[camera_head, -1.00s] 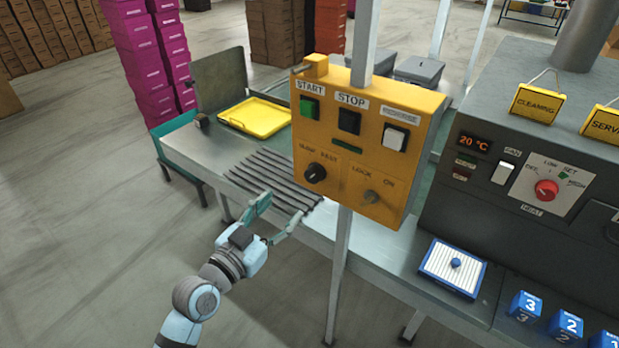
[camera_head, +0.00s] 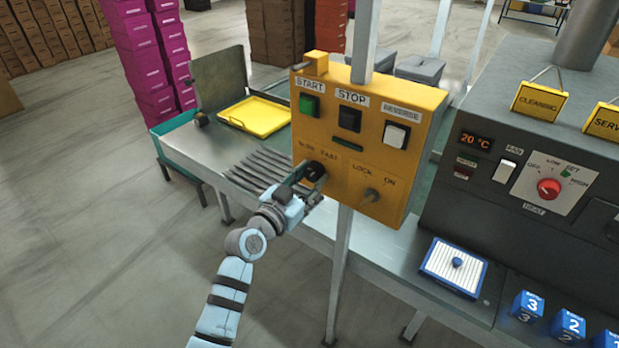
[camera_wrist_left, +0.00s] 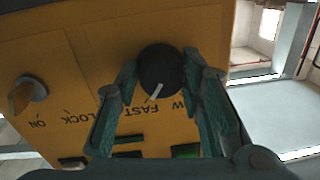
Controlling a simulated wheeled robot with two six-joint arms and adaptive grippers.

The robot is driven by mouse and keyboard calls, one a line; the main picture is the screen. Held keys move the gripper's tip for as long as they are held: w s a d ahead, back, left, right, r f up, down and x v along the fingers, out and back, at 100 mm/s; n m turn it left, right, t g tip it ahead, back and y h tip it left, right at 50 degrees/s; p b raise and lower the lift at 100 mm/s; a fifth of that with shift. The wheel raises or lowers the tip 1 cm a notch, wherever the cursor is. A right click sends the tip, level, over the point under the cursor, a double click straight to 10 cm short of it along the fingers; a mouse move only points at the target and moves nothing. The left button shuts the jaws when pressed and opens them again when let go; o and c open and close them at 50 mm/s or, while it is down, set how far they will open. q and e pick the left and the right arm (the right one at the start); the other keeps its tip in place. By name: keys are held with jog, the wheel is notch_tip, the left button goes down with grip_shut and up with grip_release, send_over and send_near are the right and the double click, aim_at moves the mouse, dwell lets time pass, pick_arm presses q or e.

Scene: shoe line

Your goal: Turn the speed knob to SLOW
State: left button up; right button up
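The speed knob (camera_head: 315,171) is a round black knob low on the left of the yellow control panel (camera_head: 345,190), under the SLOW and FAST labels. In the left wrist view the knob (camera_wrist_left: 160,68) shows upside down, its white pointer line aimed toward the FAST label. My left gripper (camera_head: 306,183) is at the knob. Its two green fingers (camera_wrist_left: 160,72) stand one on each side of the knob, with narrow gaps at the tips; contact is not clear. Part of the SLOW label is hidden by a finger. My right gripper is not in view.
START (camera_head: 309,105), STOP (camera_head: 349,119) and REVERSE (camera_head: 396,135) buttons sit above the knob. A LOCK/ON switch (camera_head: 371,195) is to its right. A metal post (camera_head: 341,260) holds the panel. The roller conveyor and yellow tray (camera_head: 256,117) lie behind.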

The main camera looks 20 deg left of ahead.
pick_arm(q)
jog(key=c, duration=0.4)
jog(key=shift+n, duration=0.3)
jog(key=n+p, duration=0.2)
jog(key=n, duration=0.3)
jog(key=shift+r, duration=0.15)
jog(key=n+p, duration=0.2)
jog(key=n, duration=0.2)
jog(key=shift+g, duration=0.4)
jog(key=shift+n+p, duration=0.55)
jog(key=shift+n, duration=1.35)
jog(key=o, duration=1.2)
